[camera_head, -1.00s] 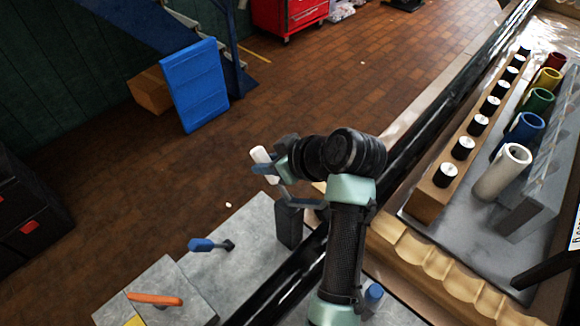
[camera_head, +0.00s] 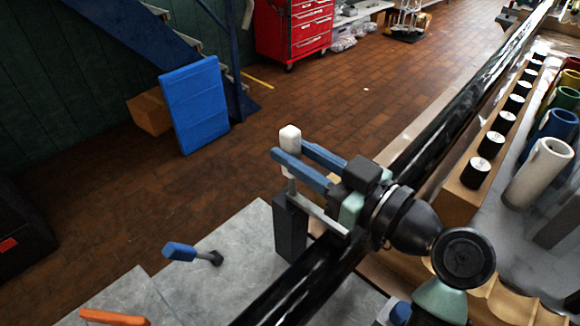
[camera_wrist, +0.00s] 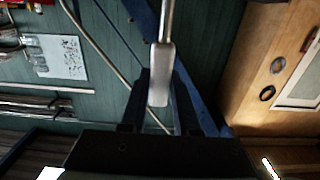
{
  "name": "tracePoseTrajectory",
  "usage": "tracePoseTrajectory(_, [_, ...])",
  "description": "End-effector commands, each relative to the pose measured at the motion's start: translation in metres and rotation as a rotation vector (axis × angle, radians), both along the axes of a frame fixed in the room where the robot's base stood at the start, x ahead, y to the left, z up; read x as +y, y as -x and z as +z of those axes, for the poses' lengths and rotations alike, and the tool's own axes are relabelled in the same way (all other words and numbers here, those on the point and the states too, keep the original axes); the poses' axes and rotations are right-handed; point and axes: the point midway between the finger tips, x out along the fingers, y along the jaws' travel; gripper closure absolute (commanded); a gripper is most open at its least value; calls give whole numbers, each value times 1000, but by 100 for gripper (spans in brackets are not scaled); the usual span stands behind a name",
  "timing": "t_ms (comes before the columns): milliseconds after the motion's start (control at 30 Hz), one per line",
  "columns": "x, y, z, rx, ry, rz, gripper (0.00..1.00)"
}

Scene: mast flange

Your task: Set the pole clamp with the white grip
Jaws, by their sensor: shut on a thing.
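The pole clamp shows a dark upright block (camera_head: 290,228) beside the black pole (camera_head: 320,283), with a grey bar reaching toward the pole. Its white grip (camera_head: 290,139) stands nearly upright on a thin rod above the block. My gripper (camera_head: 291,150) comes from the right, its two blue fingers on either side of the white grip, shut on it. In the wrist view the white grip (camera_wrist: 160,75) lies between my dark fingers. My wrist hides part of the pole and the clamp's right side.
A blue grip (camera_head: 180,252) and an orange grip (camera_head: 112,317) lie over grey slabs at the lower left. Open brick floor lies beyond the pole.

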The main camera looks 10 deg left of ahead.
Motion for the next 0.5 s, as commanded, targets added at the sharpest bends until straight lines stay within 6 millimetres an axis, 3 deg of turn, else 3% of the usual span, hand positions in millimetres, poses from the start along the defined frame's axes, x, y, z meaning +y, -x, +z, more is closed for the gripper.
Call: tracePoseTrajectory(500, [-4, 3, 2, -39, -50, 0, 100])
